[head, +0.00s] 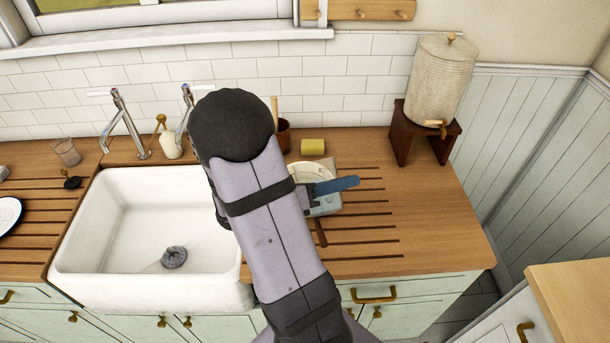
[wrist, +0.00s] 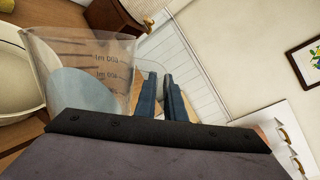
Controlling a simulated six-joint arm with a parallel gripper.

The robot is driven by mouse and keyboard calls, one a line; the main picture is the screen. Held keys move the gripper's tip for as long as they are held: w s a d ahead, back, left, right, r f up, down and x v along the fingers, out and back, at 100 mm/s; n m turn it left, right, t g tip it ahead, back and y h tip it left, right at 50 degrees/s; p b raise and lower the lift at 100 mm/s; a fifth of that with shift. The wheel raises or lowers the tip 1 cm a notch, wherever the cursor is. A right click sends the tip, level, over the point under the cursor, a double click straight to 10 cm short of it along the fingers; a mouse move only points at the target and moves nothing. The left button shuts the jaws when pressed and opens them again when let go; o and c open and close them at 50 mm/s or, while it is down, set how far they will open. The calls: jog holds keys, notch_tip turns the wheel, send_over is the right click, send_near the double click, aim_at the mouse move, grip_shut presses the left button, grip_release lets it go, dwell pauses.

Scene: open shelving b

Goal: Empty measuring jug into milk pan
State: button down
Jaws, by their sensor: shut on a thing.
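The measuring jug (wrist: 112,72) is clear, with dark markings, and fills the left of the wrist view. A pale blue-grey patch that looks like its contents shows inside it. My gripper (wrist: 160,88) has blue fingers shut on the jug's handle. In the head view my gripper (head: 336,187) is over the right drainboard, with the jug (head: 325,206) partly hidden beside it. The cream milk pan (head: 306,169) is under and behind the gripper there, its brown handle (head: 320,232) pointing to the front. The pan (wrist: 16,82) is left of the jug in the wrist view. The jug's exact tilt is unclear.
A white sink (head: 120,225) lies to the left with two taps behind it. A yellow sponge (head: 312,146) and a brown pot (head: 283,137) stand behind the pan. A water crock (head: 440,85) on a wooden stand (head: 422,135) is at back right.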

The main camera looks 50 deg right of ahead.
aim_at(329, 160)
jog(key=shift+w+d+r+n+g+y+p, duration=0.15)
jog(key=shift+w+d+r+n+p, duration=0.2)
jog(key=shift+w+n+p, duration=0.3)
jog(key=shift+w+d+r+n+g+y+p, duration=0.25)
jog(key=shift+w+n+p, duration=0.2)
jog(key=shift+n, duration=0.4)
dwell(1.5)
jog(key=shift+w+d+f+n+p, duration=0.45)
jog(key=shift+w+f+n+p, duration=0.25)
jog(key=shift+p, duration=0.45)
dwell(1.3)
jog(key=shift+w+d+r+n+p, duration=0.35)
jog(key=shift+w+p, duration=0.25)
jog(key=shift+p, duration=0.2)
jog(key=shift+w+d+r+n+p, duration=0.25)
jog(key=shift+w+d+p, duration=0.1)
jog(key=shift+w+p, duration=0.3)
jog(key=shift+w+d+p, duration=0.1)
jog(key=shift+p, duration=0.2)
jog(key=shift+w+d+r+n+g+y+p, duration=0.3)
jog(key=shift+w+d+r+n+p, duration=0.1)
jog(key=shift+w+n+p, duration=0.25)
